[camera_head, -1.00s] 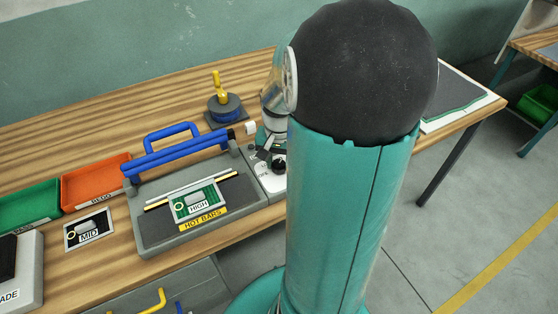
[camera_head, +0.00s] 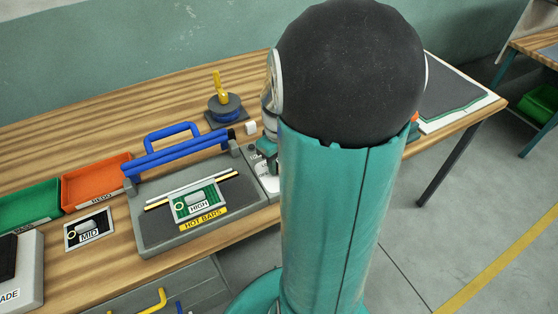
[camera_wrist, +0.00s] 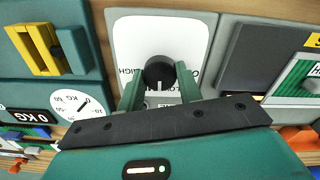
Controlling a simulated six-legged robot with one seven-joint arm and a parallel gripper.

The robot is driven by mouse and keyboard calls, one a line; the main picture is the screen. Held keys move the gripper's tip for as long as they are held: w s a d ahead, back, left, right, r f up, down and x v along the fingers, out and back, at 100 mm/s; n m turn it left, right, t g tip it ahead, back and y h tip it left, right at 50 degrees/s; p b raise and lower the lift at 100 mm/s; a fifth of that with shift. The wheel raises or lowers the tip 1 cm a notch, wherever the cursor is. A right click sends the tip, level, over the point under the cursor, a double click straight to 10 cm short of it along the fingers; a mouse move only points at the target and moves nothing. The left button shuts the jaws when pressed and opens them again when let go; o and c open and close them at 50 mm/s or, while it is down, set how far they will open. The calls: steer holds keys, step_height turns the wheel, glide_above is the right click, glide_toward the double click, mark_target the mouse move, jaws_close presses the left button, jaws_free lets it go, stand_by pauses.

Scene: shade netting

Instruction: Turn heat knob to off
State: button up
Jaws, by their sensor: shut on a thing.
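The heat knob (camera_wrist: 159,71) is round and black on a white panel (camera_wrist: 180,31) in the wrist view. Printed words, one reading HIGH, sit around it, partly covered by my fingers. A pale line shows at the knob's lower edge in that view. My gripper (camera_wrist: 159,79) has its two green fingers on either side of the knob, shut on it. In the head view the panel (camera_head: 269,184) shows only in part beside my arm, and the knob is hidden.
The hot bars unit (camera_head: 160,237) with blue handles stands left of the panel. A blue round device with a yellow lever (camera_head: 222,100) stands behind. An orange bin (camera_head: 96,184) and a green bin (camera_head: 30,207) are farther left. My arm blocks much of the bench's right side.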

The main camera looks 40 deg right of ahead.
steer(key=n, duration=1.1)
steer(key=shift+n, duration=1.9)
steer(key=o, duration=1)
step_height(320, 180, up, 14)
